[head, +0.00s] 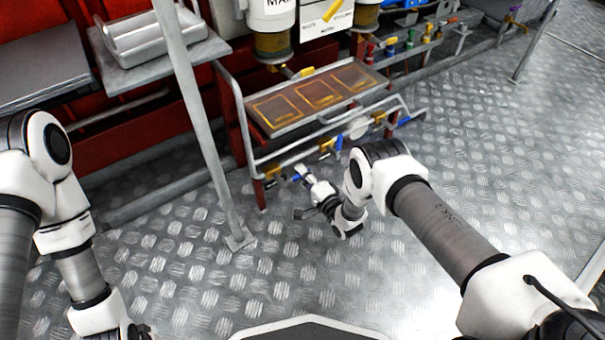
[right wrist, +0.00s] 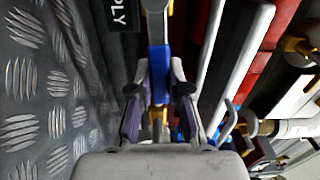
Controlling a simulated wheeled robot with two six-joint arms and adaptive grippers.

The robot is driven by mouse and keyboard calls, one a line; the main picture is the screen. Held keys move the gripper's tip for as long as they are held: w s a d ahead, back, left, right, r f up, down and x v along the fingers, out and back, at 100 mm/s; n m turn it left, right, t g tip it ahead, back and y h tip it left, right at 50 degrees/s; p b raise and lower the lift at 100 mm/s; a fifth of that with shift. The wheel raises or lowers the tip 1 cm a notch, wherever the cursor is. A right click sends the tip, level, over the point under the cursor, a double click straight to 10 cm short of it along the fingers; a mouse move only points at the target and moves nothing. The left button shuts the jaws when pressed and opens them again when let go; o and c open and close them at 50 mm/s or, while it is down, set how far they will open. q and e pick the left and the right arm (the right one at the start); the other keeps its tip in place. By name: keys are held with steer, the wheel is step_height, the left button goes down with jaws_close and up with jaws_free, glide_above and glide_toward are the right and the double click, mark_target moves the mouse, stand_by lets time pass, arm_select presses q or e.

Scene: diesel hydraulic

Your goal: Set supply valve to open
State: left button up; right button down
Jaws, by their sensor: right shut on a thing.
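The supply valve has a blue lever handle (right wrist: 158,72), which shows in the right wrist view beside a dark label (right wrist: 120,14) whose visible letters read "PLY". My right gripper (right wrist: 158,88) is shut on the blue handle, one finger on each side. In the head view my right gripper (head: 303,178) reaches the low front pipe of the frame, where a small bit of blue (head: 298,173) shows. The valve body is mostly hidden there. My left gripper (head: 132,331) is at the bottom left edge, largely cut off and away from the valve.
A metal frame carries a tray with yellow-outlined panels (head: 318,95) above the valve. Another blue lever (head: 338,143) and a blue handle (head: 411,118) are to the right. A grey post (head: 205,130) stands left of my right gripper. The tread-plate floor (head: 290,270) is clear.

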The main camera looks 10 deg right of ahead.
steer(key=shift+f+m, duration=0.25)
steer(key=shift+m, duration=0.15)
steer(key=c, duration=1.1)
jaws_free()
steer(key=shift+s, duration=0.1)
steer(key=v, duration=1.1)
steer(key=shift+s+d, duration=0.15)
steer(key=shift+s, duration=0.25)
